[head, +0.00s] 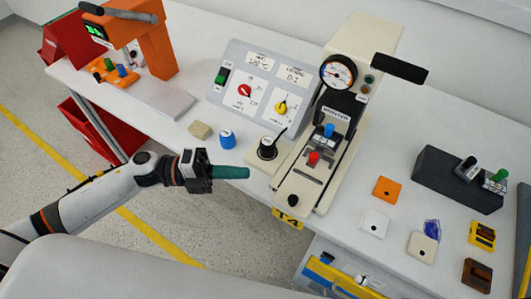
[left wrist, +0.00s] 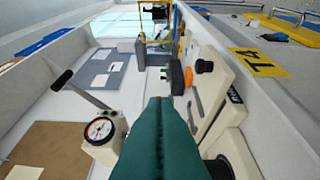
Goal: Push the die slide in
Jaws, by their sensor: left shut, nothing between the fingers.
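The beige press (head: 363,45) stands on the white bench, with a dial gauge (head: 338,72) and a black handle (head: 399,68). What looks like the die slide (head: 301,186) lies low at its front, with a round black knob (head: 291,200) at the near end. Red (head: 313,158) and blue (head: 329,130) pieces sit farther back. I cannot tell how far the slide is in. My left gripper (head: 247,172) is left of the slide, apart from the knob, its teal fingers shut and empty. The shut fingers (left wrist: 158,100) also fill the middle of the left wrist view. My right gripper is out of view.
A black rotary knob (head: 267,149) stands between gripper and press. A blue knob (head: 227,138) and beige block (head: 200,130) are behind the gripper. A control panel (head: 264,87) is at the back. Small plates (head: 388,189) and a dark holder (head: 457,178) are at right.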

